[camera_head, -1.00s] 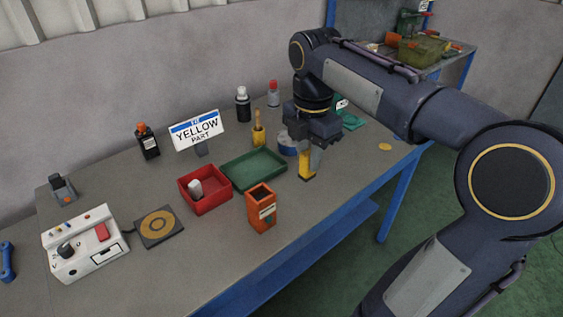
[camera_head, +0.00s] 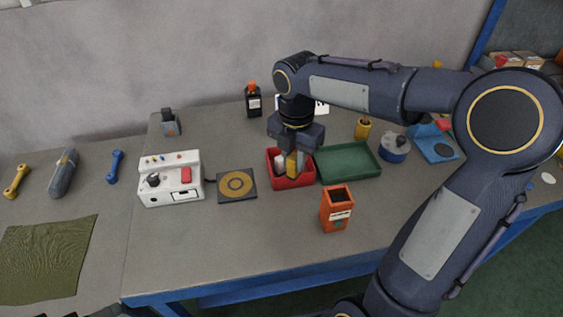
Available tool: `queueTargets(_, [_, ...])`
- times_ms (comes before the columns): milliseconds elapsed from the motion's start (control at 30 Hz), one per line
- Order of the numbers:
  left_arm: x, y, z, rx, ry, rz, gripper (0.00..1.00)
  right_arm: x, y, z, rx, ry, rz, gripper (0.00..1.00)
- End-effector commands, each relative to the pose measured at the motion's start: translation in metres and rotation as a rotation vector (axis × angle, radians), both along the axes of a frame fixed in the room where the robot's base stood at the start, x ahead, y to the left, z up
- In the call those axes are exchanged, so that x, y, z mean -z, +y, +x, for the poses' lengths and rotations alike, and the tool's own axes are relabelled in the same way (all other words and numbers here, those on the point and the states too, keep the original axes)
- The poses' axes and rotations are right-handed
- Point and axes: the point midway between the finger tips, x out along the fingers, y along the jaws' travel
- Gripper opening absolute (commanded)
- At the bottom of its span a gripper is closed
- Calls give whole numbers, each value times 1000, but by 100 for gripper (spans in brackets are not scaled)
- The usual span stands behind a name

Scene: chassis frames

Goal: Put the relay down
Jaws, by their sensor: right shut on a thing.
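My right gripper (camera_head: 290,149) points down over the red tray (camera_head: 292,182). It is shut on a small upright yellow block (camera_head: 292,165), which looks to be the relay. The jaws partly hide the block. Its lower end is at or just above the tray, and I cannot tell if it touches the floor. A white cylinder (camera_head: 280,162) sits in the red tray, close to the left of the block. The green tray (camera_head: 347,162) stands directly right of the red one. My left gripper is not in view.
An orange bin (camera_head: 336,212) stands in front, right. A blue tape roll (camera_head: 394,150) is right. My right arm hides most of the sign behind.

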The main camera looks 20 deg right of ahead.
Motion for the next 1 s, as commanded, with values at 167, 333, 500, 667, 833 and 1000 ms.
queueTargets(167, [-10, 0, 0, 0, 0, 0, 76, 14, -18, 26, 0, 4, 0, 0])
queueTargets(333, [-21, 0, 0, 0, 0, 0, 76, 33, -44, 60, 0, 4, 1, 0])
queueTargets(500, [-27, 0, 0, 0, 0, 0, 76, 64, -64, 85, -2, 5, 1, 0])
queueTargets(667, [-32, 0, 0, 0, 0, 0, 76, 85, -75, 100, -2, 1, 0, 0])
queueTargets(833, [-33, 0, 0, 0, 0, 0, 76, 94, -79, 106, -3, 0, 0, 0])
queueTargets(1000, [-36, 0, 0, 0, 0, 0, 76, 114, -82, 109, -5, 4, 0, 0])
